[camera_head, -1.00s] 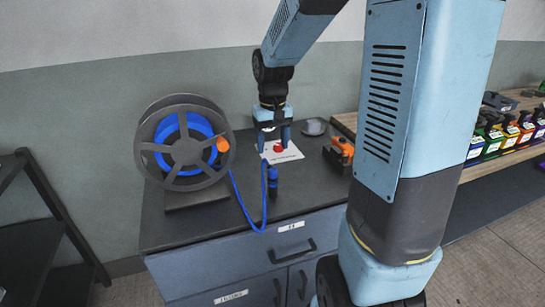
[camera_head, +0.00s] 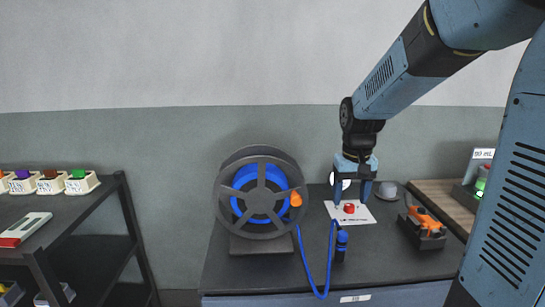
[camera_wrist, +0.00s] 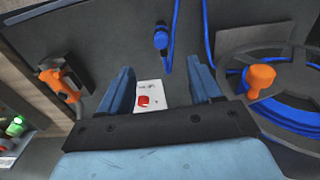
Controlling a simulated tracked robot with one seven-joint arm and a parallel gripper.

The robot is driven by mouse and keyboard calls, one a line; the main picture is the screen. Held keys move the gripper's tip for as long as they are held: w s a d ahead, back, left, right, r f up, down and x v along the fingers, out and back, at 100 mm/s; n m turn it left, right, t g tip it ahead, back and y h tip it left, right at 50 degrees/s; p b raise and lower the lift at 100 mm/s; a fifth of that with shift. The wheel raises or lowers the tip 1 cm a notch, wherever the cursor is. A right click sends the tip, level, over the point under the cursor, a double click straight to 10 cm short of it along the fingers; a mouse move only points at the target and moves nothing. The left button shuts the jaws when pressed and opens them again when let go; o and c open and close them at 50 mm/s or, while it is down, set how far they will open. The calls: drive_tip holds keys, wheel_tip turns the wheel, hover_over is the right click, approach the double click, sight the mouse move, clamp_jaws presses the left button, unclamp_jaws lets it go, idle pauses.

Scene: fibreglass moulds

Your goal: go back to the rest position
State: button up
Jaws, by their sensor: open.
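My gripper (camera_head: 351,203) is open and empty above the dark counter (camera_head: 283,271). In the head view its fingers stand in front of a white card with a red button (camera_head: 349,208). In the wrist view the card and the red button (camera_wrist: 143,101) show between the two blue fingers (camera_wrist: 163,90). I cannot tell how high the fingertips are above the card. My arm reaches in from the upper right of the head view.
A hose reel (camera_head: 257,190) with blue hose stands left of my gripper. Its blue nozzle (camera_head: 341,240) is at the counter's front. An orange tool (camera_head: 426,221) sits in a dark holder to the right. A dark shelf (camera_head: 78,220) with small bins stands at far left.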

drive_tip(key=s+r+t, duration=0.2)
drive_tip(key=s+r, duration=0.2)
drive_tip(key=s, duration=0.5)
drive_tip(key=s+r+t, duration=0.3)
drive_tip(key=s+r, duration=0.2)
drive_tip(key=s, duration=0.3)
drive_tip(key=shift+s+d, duration=0.2)
drive_tip(key=shift+s, duration=0.2)
drive_tip(key=shift+w, duration=0.1)
